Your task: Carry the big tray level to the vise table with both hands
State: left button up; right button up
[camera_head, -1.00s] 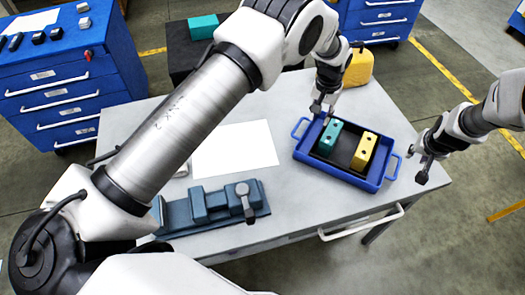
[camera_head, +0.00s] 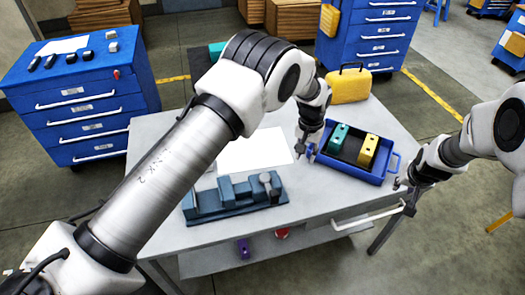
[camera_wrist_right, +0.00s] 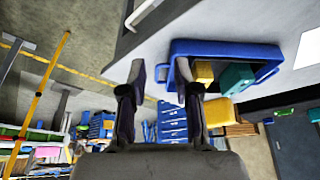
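The big blue tray (camera_head: 350,176) rests on the right part of the grey table (camera_head: 310,205). A teal block (camera_head: 338,138) and a yellow block (camera_head: 368,150) stand inside it. My left gripper (camera_head: 303,149) is at the tray's left end, covering the handle there; its finger opening is unclear. My right gripper (camera_head: 402,186) is just in front of the tray's right end, close to the right handle (camera_head: 395,162). In the right wrist view my right gripper (camera_wrist_right: 160,72) has its fingers apart, with the tray (camera_wrist_right: 225,48) beyond and to the right. A blue-grey vise (camera_head: 230,198) stands on the same table.
White paper (camera_head: 262,148) lies between vise and tray. A yellow case (camera_head: 348,86) stands behind the tray. Blue drawer cabinets stand at the back left (camera_head: 85,90) and back right (camera_head: 375,40). A drawer handle (camera_head: 368,218) projects at the table's front.

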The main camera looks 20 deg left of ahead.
jog(key=v, duration=1.1)
jog(key=shift+d+r, duration=0.15)
jog(key=shift+r, duration=0.25)
jog(key=shift+s, duration=0.1)
